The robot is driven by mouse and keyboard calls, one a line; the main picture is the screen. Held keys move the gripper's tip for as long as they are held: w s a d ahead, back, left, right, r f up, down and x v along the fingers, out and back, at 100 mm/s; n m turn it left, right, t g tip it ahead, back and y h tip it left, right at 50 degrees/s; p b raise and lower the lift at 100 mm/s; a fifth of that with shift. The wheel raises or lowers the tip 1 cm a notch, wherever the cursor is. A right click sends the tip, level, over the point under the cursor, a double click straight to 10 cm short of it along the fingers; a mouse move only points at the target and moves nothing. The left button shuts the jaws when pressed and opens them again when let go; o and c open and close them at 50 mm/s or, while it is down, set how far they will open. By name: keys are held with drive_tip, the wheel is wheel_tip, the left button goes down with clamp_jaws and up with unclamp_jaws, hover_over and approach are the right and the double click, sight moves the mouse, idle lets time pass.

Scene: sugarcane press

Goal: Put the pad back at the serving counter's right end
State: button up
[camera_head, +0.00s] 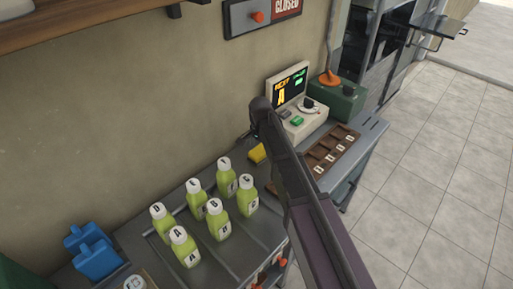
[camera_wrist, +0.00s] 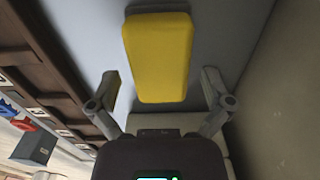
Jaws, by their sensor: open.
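The yellow pad (camera_head: 257,154) lies on the grey serving counter (camera_head: 262,222) near the wall, just left of my arm in the head view. It fills the upper middle of the wrist view (camera_wrist: 158,50). In the wrist view my gripper (camera_wrist: 160,82) is open, with one finger on each side of the pad's near end. In the head view my arm hides the gripper and part of the counter.
Several lettered green bottles (camera_head: 217,218) stand left of the pad. A terminal with a lit screen (camera_head: 290,88), a green box with an orange lever (camera_head: 336,100) and a brown compartment tray (camera_head: 331,152) occupy the right end. Blue containers (camera_head: 96,258) stand at left.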

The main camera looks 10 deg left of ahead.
sight(260, 150)
wheel_tip(260, 150, up, 10)
drive_tip(key=p, duration=0.9)
drive_tip(key=shift+r+p, duration=0.2)
drive_tip(key=shift+p, duration=0.2)
idle(0.5)
drive_tip(key=s+d+n, duration=0.2)
drive_tip(key=s+d, duration=0.3)
drive_tip(key=d, duration=0.6)
drive_tip(key=s+d+n, duration=0.2)
drive_tip(key=s+d, duration=0.3)
drive_tip(key=d, duration=0.6)
drive_tip(key=s+d+n, duration=0.2)
drive_tip(key=s+d, duration=0.4)
drive_tip(key=d, duration=0.5)
drive_tip(key=shift+d, duration=0.35)
drive_tip(key=shift+w+a, duration=0.1)
drive_tip(key=shift+w, duration=0.05)
